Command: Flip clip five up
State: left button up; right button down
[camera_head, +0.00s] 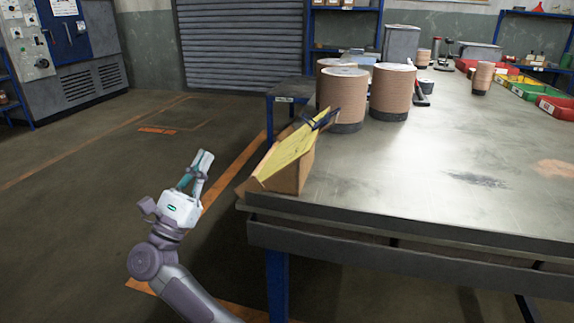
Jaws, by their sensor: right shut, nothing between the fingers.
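A yellow sheet or board (288,151) leans at a slant on a brown block-like stand (291,178) at the workbench's near left corner. A dark clip (318,119) sits at the upper right end of the yellow sheet, with its dark handles sticking out. I cannot read any number on it, and it is too small to tell how its handles lie. My left gripper is not in view.
Red and green bins (530,92) line the far right. The bench's middle and front are clear. A grey roller shutter (243,45) stands behind open floor.

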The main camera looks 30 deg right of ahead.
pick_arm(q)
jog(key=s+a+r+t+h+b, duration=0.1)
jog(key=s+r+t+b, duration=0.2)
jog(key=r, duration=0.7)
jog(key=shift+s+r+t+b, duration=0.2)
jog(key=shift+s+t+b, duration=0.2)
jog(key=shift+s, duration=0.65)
pick_arm(e)
jog(key=s+d+r+m+g+y, duration=0.2)
jog(key=s+m+g, duration=0.4)
jog(key=m+g, duration=0.4)
jog(key=m, duration=0.5)
jog(key=shift+s+d+r+g, duration=0.15)
jog(key=shift+s+d+g, duration=0.05)
jog(key=shift+s+g, duration=0.2)
jog(key=x, duration=1)
jog(key=shift+b, duration=0.35)
jog(key=shift+s+d+r, duration=0.8)
jog(key=shift+s+d, duration=0.05)
jog(key=shift+s, duration=0.25)
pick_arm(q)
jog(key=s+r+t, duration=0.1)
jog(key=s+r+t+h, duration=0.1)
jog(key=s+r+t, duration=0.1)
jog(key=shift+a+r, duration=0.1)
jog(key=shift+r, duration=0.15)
pick_arm(e)
jog(key=shift+s+d+r, duration=0.2)
jog(key=shift+s+r, duration=0.05)
jog(key=shift+d, duration=0.1)
